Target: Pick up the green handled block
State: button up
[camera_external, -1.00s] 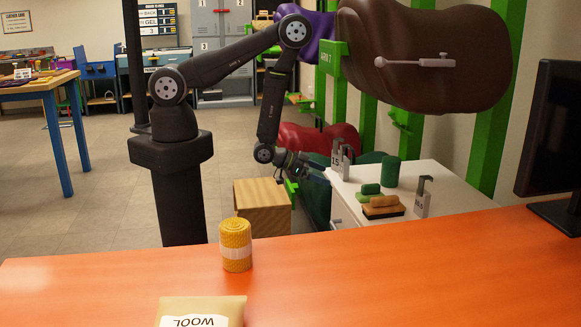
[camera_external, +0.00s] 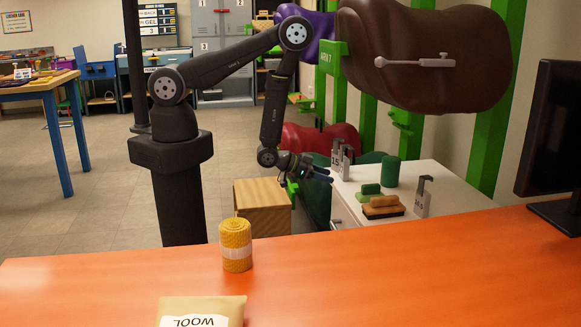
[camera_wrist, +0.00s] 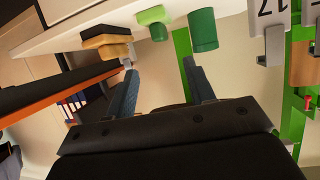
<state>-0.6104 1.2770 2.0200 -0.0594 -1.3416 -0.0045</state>
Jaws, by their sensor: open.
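The green handled block (camera_external: 369,192) rests on the white cabinet top (camera_external: 440,178), a light green base with a darker green handle. It also shows in the wrist view (camera_wrist: 153,18) near the top, ahead of the gap between my fingers. My gripper (camera_external: 325,174) is at the left edge of the cabinet, to the left of the block and apart from it. In the wrist view my gripper (camera_wrist: 160,82) has its two blue-grey fingers spread, with nothing between them.
A tan-and-black handled block (camera_external: 383,206) sits just in front of the green one. A dark green cylinder (camera_external: 391,171) stands behind it. Grey metal stands (camera_external: 423,197) flank them. A wooden box (camera_external: 263,207) is below left of my gripper.

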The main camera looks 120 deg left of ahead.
aim_at(375, 187)
jog(key=shift+n+y, duration=0.7)
jog(key=shift+y, duration=0.2)
jog(key=x, duration=0.4)
jog(key=w+d+x, duration=0.1)
jog(key=x, duration=0.9)
jog(key=shift+w+d, duration=0.15)
jog(key=shift+w, duration=0.25)
jog(key=shift+f+x, duration=0.1)
jog(key=shift+x, duration=1.2)
jog(key=shift+f+x, duration=0.15)
jog(key=shift+x, duration=1.15)
jog(key=shift+s, duration=0.15)
grip_shut()
